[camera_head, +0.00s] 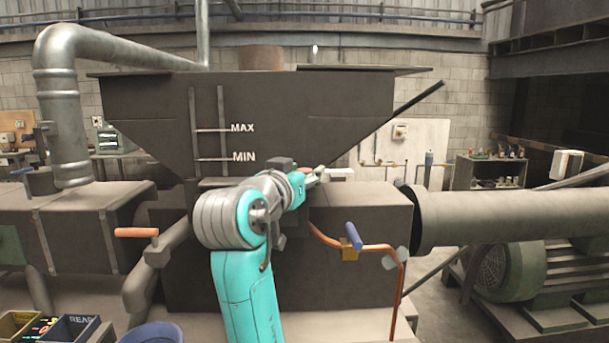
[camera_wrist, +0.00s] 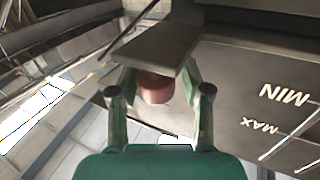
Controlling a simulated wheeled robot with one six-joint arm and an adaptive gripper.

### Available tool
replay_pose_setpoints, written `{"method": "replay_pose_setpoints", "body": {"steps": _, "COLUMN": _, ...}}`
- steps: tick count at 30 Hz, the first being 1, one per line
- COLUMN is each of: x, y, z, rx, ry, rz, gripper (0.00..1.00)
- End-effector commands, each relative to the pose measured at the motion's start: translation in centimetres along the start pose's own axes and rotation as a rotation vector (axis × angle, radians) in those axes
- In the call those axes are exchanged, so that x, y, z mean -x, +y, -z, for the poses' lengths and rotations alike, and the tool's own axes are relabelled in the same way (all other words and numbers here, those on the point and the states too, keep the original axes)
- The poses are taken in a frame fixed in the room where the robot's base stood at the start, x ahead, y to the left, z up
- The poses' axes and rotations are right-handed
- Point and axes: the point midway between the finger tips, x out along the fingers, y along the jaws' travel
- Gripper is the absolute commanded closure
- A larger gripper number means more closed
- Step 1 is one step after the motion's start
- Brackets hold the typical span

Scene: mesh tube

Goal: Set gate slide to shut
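The gate slide's grey plate (camera_wrist: 150,42) shows in the wrist view with a red-brown knob (camera_wrist: 156,88) below it. In the head view the slide's place under the hopper neck is mostly hidden by my arm; a pale flat piece (camera_head: 338,174) shows just right of my gripper. My gripper (camera_head: 316,178) is at the lower right slope of the hopper. In the wrist view its two green fingers (camera_wrist: 162,76) stand apart on either side of the knob, with a visible gap at the right. The plate partly covers the fingertips, so contact is unclear.
The hopper (camera_head: 270,110) with MAX and MIN marks rises above my gripper. A dark box housing (camera_head: 365,220) sits below. An orange bent pipe with a blue-handled valve (camera_head: 353,237) is in front of it. An orange lever (camera_head: 137,232) is at left, a large duct (camera_head: 490,217) at right.

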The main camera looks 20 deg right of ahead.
Motion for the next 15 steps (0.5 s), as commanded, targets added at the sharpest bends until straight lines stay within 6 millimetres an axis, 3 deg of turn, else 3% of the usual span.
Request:
{"method": "replay_pose_setpoints", "body": {"steps": 10, "x": 0.2, "y": 0.1, "z": 0.0, "rx": -0.001, "ry": -0.001, "rz": -0.002, "gripper": 0.4}}
{"method": "replay_pose_setpoints", "body": {"steps": 15, "x": 1.7, "y": 0.0, "z": 0.0, "rx": -0.002, "ry": 0.001, "rz": 0.0, "gripper": 0.4}}
